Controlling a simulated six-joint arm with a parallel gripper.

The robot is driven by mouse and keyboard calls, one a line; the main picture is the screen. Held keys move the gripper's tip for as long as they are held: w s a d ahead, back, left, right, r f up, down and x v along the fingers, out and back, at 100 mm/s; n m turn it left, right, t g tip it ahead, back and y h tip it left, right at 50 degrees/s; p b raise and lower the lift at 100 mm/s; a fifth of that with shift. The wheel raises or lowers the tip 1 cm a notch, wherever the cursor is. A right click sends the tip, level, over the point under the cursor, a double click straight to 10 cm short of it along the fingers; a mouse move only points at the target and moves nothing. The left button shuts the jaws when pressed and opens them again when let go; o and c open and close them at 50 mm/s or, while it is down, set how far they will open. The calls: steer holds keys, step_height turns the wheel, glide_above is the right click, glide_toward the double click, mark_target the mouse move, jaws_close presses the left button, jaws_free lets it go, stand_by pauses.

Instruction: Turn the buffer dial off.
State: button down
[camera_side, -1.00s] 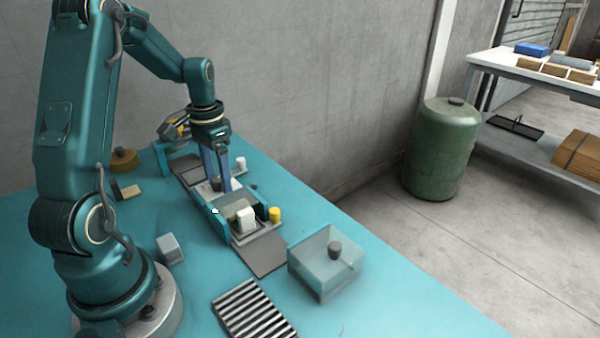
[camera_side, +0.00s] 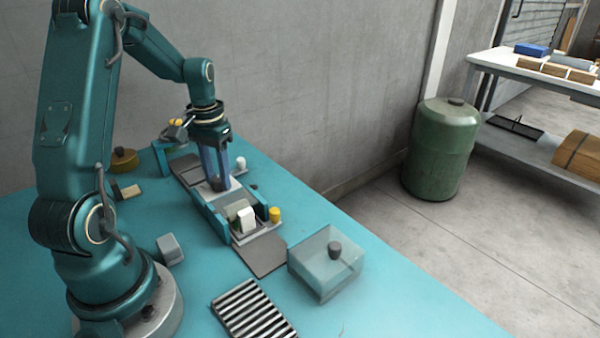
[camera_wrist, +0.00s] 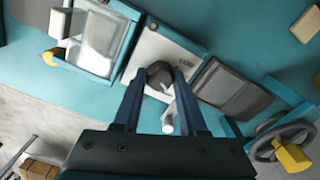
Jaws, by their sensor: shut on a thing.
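The buffer dial (camera_wrist: 157,74) is a dark grey knob on a white plate with a small dark label (camera_wrist: 150,48), seen in the wrist view. My gripper (camera_wrist: 160,74) is shut on the dial, with one finger on each side of it. In the side view my gripper (camera_side: 217,186) points straight down onto the plate (camera_side: 236,184), and its fingers hide the dial.
A teal-walled trough (camera_side: 207,212) with a white block (camera_side: 246,218) adjoins the plate, with a yellow knob (camera_side: 275,214) beside it. A white post (camera_side: 241,163) stands close behind my fingers. A clear box (camera_side: 318,278) and striped rack (camera_side: 254,310) lie nearer the front.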

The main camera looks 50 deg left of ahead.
mark_target(219, 179)
steer(key=n, duration=0.5)
steer(key=shift+n, duration=0.3)
stand_by(0.4)
steer(key=shift+c, duration=2.2)
jaws_free()
steer(key=shift+r, duration=2.65)
steer(key=shift+w+d, duration=0.1)
